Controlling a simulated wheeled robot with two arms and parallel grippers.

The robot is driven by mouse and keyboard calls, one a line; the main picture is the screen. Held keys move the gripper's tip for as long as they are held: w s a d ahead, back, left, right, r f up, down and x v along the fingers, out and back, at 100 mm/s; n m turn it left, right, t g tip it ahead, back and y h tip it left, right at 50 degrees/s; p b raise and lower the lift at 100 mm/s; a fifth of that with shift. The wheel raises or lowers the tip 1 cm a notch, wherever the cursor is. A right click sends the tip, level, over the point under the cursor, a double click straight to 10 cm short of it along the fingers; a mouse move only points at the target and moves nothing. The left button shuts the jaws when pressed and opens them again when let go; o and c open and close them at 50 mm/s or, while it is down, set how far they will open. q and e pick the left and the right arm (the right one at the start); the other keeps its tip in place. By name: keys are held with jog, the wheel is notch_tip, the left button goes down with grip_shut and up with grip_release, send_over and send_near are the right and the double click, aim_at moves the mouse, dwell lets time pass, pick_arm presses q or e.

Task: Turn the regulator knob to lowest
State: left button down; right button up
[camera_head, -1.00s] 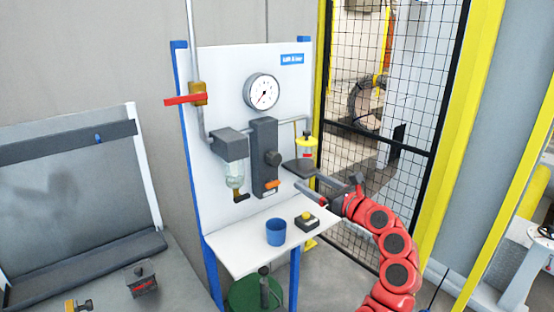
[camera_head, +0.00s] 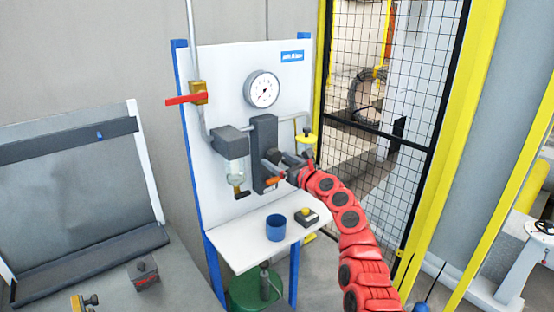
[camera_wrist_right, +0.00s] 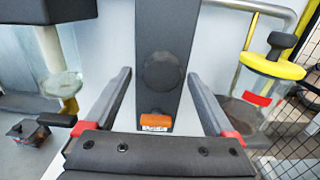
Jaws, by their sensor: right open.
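The regulator is a dark upright block (camera_head: 263,135) on the white panel. Its round dark knob (camera_wrist_right: 163,72) shows in the right wrist view, centred on the block. An orange part (camera_wrist_right: 155,122) sits below the knob. My right gripper (camera_head: 273,160) is at the regulator in the head view, covering the knob there. In the wrist view the right gripper (camera_wrist_right: 160,80) is open, with one finger on each side of the block and the knob between and beyond them. I cannot tell whether the fingers touch anything. My left gripper is not in view.
A pressure gauge (camera_head: 262,89) is above the regulator. A red-handled valve (camera_head: 187,99) is at upper left. A filter bowl (camera_head: 236,172) hangs to the left, and a yellow-capped jar (camera_wrist_right: 271,70) stands to the right. A blue cup (camera_head: 276,228) and a yellow-button box (camera_head: 306,217) rest on the shelf.

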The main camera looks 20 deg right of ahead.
jog(key=shift+w+a, duration=0.15)
jog(key=shift+w, duration=0.45)
jog(key=c, duration=1.4)
